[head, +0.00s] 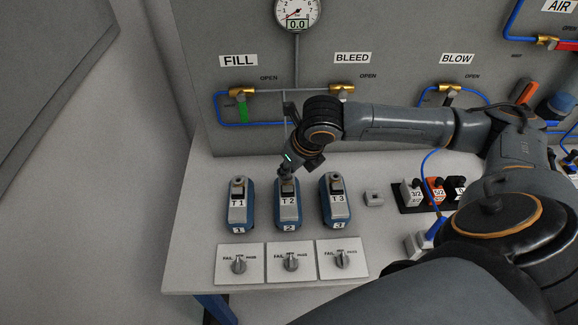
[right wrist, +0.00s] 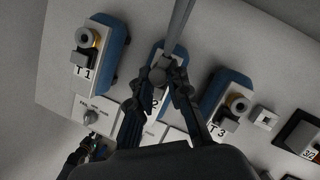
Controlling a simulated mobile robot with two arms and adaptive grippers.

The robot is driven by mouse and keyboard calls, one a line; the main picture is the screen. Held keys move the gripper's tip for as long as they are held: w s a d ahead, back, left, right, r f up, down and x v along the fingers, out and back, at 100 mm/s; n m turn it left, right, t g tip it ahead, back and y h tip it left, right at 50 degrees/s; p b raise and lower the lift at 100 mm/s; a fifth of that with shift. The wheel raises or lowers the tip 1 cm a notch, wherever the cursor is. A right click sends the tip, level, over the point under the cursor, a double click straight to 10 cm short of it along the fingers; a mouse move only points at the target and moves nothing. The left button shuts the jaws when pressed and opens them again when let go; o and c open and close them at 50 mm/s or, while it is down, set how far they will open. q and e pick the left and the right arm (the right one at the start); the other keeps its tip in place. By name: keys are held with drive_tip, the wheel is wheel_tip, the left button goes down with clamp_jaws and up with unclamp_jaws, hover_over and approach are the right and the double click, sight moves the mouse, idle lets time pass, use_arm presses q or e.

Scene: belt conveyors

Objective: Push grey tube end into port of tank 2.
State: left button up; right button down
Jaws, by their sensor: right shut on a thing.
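Tank 2 (head: 288,209) is a blue and grey unit labelled T 2, standing between tanks 1 and 3; it also shows in the right wrist view (right wrist: 154,60). My right gripper (head: 285,173) is right above its port at the back. The grey tube (right wrist: 181,28) runs down between the right fingers (right wrist: 167,78), which are shut on it. Fingers and tube cover the port, so I cannot tell whether the tube end is inside it. A dark part with a green light at lower left of the wrist view, probably my left gripper (right wrist: 84,150), is unclear.
Tank 1 (head: 238,206) and tank 3 (head: 333,203) stand close on either side. Three FAIL/PASS knob plates (head: 290,263) lie in front. The panel (head: 300,110) with brass valves rises behind. A small grey block (head: 373,199) and a valve rack lie right.

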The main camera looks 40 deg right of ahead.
drive_tip(key=shift+s+f, duration=0.1)
drive_tip(key=shift+f, duration=0.3)
idle(0.7)
drive_tip(key=c, duration=0.8)
unclamp_jaws()
drive_tip(key=shift+r, duration=0.15)
wheel_tip(320, 180, up, 7)
drive_tip(key=p, duration=0.9)
